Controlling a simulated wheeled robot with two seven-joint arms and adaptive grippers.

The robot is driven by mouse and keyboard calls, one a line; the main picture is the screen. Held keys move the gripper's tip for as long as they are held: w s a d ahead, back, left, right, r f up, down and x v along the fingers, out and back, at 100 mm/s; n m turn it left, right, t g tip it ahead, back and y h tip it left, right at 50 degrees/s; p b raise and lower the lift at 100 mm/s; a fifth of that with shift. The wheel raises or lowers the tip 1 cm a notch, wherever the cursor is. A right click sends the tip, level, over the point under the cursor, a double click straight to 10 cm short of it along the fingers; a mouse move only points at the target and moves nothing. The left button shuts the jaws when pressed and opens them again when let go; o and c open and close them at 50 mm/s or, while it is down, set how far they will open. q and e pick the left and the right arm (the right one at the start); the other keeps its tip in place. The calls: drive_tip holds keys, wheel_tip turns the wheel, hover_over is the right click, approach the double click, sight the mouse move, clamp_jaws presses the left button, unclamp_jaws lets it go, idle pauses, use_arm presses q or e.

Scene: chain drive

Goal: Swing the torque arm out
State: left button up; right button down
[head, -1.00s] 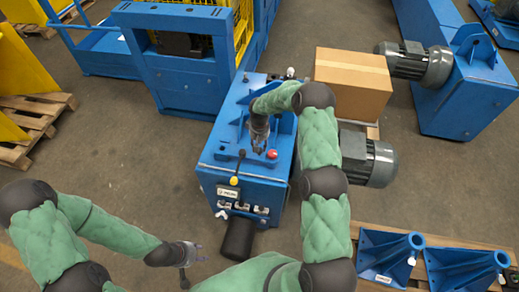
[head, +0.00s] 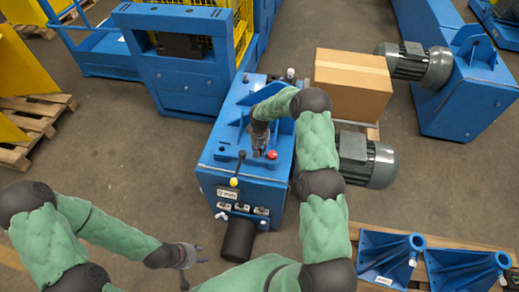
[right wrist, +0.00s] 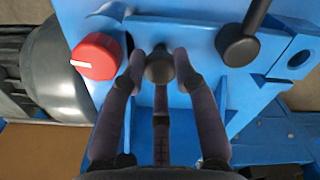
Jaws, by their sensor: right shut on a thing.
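The blue drive housing (head: 240,190) stands in the middle of the head view. My right gripper (head: 259,153) reaches down to its top, left of a red knob (head: 272,155). In the right wrist view my right gripper (right wrist: 160,72) is shut on a dark round knob (right wrist: 160,66), with the red knob (right wrist: 96,56) to the left. A black lever (right wrist: 245,38) with a round hub is to the right, apart from the fingers. I cannot tell which part is the torque arm. My left gripper (head: 198,254) is open and empty over the floor at lower left.
A grey motor (head: 367,160) sticks out right of the housing, below a cardboard box (head: 350,84). A black lever with a yellow end (head: 234,182) is at the front edge. Blue brackets (head: 390,258) lie on a pallet at lower right. Floor left of the housing is clear.

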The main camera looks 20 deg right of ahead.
drive_tip(key=shift+a+n, duration=0.1)
drive_tip(key=shift+n, duration=0.2)
drive_tip(key=s+n, duration=0.1)
drive_tip(key=n, duration=0.1)
drive_tip(key=s+a+n, duration=0.1)
drive_tip(key=n, duration=0.1)
drive_tip(key=shift+s+a+n, duration=0.1)
drive_tip(key=shift+s+n, duration=0.55)
drive_tip(key=shift+n, duration=0.55)
drive_tip(key=shift+s+a+n, duration=0.1)
drive_tip(key=shift+s+n, duration=0.5)
drive_tip(key=shift+n, duration=0.6)
drive_tip(key=c, duration=1.2)
unclamp_jaws()
drive_tip(key=shift+d+r, duration=0.1)
wheel_tip(320, 180, up, 12)
drive_tip(key=shift+f, duration=0.1)
